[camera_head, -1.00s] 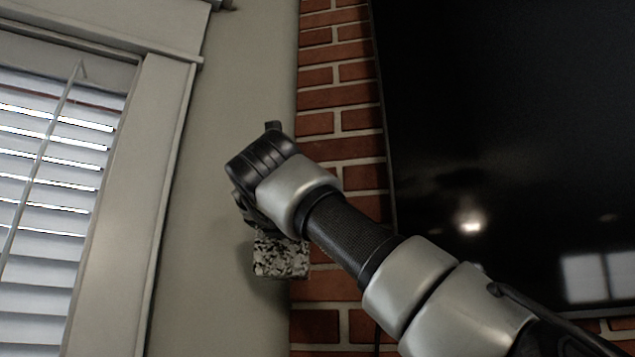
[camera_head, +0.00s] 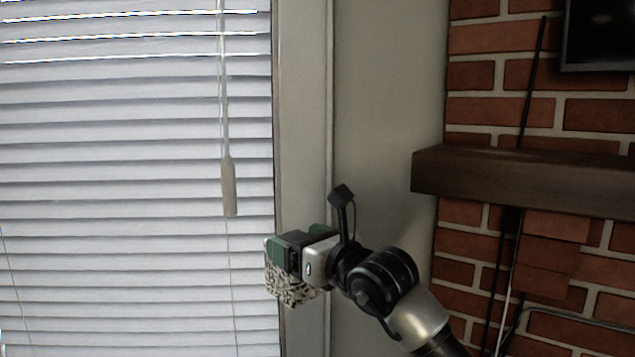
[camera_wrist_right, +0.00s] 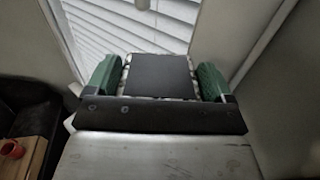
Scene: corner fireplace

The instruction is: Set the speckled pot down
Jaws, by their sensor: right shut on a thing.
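The speckled pot (camera_head: 291,289) is black and white and hangs in my right gripper (camera_head: 294,246), in front of the window blinds and frame in the head view. The gripper's green fingers are at the pot's top, and its body hides part of it. In the right wrist view my right gripper (camera_wrist_right: 158,80) has a green finger on each side of the pot's dark top (camera_wrist_right: 158,74), with a thin speckled rim around it. My left gripper is not in view.
White blinds (camera_head: 110,180) with a hanging wand (camera_head: 229,185) fill the left. A dark wooden mantel (camera_head: 530,180) juts from the brick wall at right, with cables and part of a dark screen (camera_head: 600,35) above. In the right wrist view a red object (camera_wrist_right: 10,149) sits at lower left.

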